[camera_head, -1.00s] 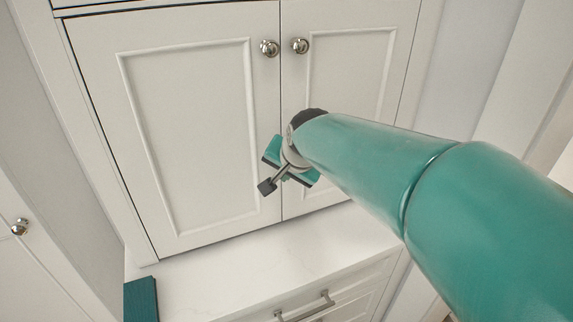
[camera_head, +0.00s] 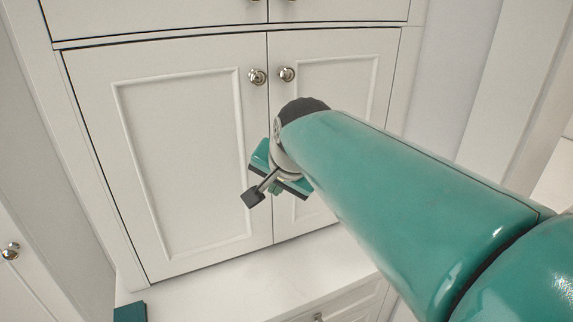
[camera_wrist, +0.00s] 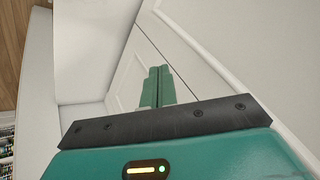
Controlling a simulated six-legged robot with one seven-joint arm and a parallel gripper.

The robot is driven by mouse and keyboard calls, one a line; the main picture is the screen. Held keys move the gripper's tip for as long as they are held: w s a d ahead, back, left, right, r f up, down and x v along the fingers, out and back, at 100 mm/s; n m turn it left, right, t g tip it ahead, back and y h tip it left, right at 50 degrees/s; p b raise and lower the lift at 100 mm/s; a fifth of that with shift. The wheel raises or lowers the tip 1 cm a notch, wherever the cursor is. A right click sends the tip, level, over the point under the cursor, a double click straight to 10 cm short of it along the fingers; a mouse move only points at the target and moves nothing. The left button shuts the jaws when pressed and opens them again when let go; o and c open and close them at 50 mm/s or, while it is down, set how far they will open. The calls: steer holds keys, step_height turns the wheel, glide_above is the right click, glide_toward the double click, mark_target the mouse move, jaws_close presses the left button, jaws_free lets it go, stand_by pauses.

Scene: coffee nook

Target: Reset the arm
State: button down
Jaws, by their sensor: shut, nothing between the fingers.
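My arm reaches in from the right in the head view, in front of the white cabinet doors. My gripper (camera_head: 274,188) is at its end, small and partly hidden behind the arm. In the wrist view my gripper (camera_wrist: 158,86) shows two green fingers side by side, closed together with nothing between them. The fingers point toward a white panelled door surface and hold no object.
The cabinet's left door (camera_head: 185,160) and right door (camera_head: 335,100) are shut, each with a round knob. Below them is a white counter (camera_head: 220,285) with a dark teal object (camera_head: 130,312) at its left. A drawer handle (camera_head: 318,317) shows lower down.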

steer(key=s+d+f+n+h, duration=0.1)
steer(key=s+d+f+n, duration=0.1)
steer(key=s+d+f, duration=0.3)
steer(key=s+d+f+n+h, duration=0.1)
steer(key=s+d+f, duration=0.4)
steer(key=s+d, duration=0.8)
steer(key=shift+s+d+n+g+h, duration=0.3)
steer(key=shift+d+n+g+h, duration=0.15)
steer(key=shift+d, duration=0.7)
steer(key=shift+s, duration=0.1)
